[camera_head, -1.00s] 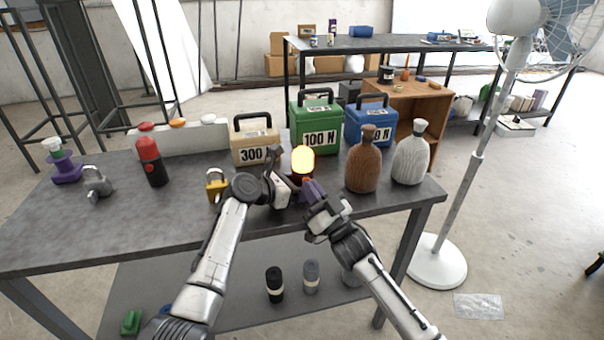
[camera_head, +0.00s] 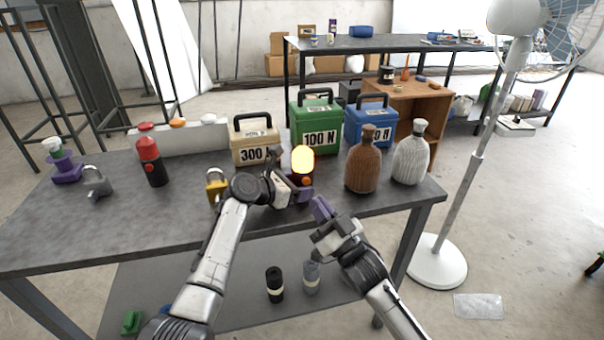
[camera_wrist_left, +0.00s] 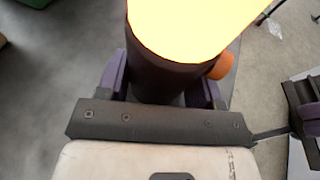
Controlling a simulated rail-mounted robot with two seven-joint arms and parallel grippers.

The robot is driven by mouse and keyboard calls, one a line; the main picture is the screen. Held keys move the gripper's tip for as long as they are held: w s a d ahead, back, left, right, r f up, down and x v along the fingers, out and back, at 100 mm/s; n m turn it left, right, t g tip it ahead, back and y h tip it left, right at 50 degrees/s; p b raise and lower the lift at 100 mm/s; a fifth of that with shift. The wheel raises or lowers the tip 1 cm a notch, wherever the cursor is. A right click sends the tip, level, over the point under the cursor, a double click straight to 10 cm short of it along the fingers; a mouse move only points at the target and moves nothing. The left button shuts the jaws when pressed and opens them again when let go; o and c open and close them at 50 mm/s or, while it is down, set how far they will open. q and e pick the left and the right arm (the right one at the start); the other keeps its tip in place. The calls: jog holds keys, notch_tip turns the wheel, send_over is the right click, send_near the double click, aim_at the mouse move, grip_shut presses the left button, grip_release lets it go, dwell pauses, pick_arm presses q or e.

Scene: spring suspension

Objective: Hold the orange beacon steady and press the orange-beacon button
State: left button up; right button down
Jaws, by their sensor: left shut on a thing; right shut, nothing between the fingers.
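The orange beacon (camera_head: 302,160) stands upright near the table's front edge, its top glowing bright yellow. In the left wrist view its glowing top (camera_wrist_left: 190,22) rises from a dark body (camera_wrist_left: 158,72). An orange button (camera_head: 306,181) sticks out of the beacon's side and also shows in the left wrist view (camera_wrist_left: 221,66). My left gripper (camera_head: 302,193) is shut around the dark body, with a purple finger on each side (camera_wrist_left: 162,85). My right gripper (camera_head: 318,208) is shut and empty, in front of the beacon to the right and apart from the button.
Brown (camera_head: 363,165) and white (camera_head: 410,155) bottles stand right of the beacon. Tan (camera_head: 256,146), green (camera_head: 315,125) and blue (camera_head: 371,122) weight boxes stand behind. A fan (camera_head: 478,150) stands at the right.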

pick_arm(q)
jog(key=o, duration=0.8)
